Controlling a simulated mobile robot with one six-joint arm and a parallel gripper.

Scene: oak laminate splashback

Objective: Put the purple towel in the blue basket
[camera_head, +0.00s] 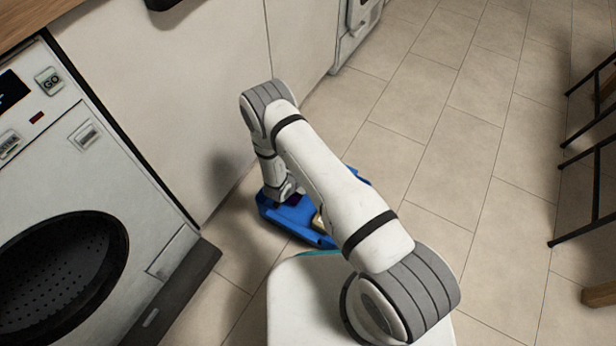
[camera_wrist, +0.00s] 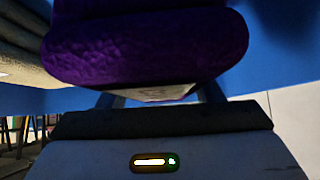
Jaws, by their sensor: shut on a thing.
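The purple towel (camera_wrist: 145,48) fills the upper middle of the wrist view, a thick rolled or folded bundle. My gripper (camera_wrist: 161,94) is shut on it, with a finger at either side of its lower edge. The blue basket (camera_head: 324,240) stands on the floor in the head view, largely covered by my arm. Its blue surface (camera_wrist: 285,55) also shows behind the towel in the wrist view. My wrist reaches down over the basket's left part in the head view. I cannot tell whether the towel touches the basket's bottom.
Greyish-beige folded cloth (camera_wrist: 18,45) shows at the upper left in the wrist view, close to the towel. A washing machine (camera_head: 95,175) and white cabinet panels (camera_head: 190,90) stand left of the basket. The tiled floor (camera_head: 450,140) is clear to the right, up to dark stools (camera_head: 590,150).

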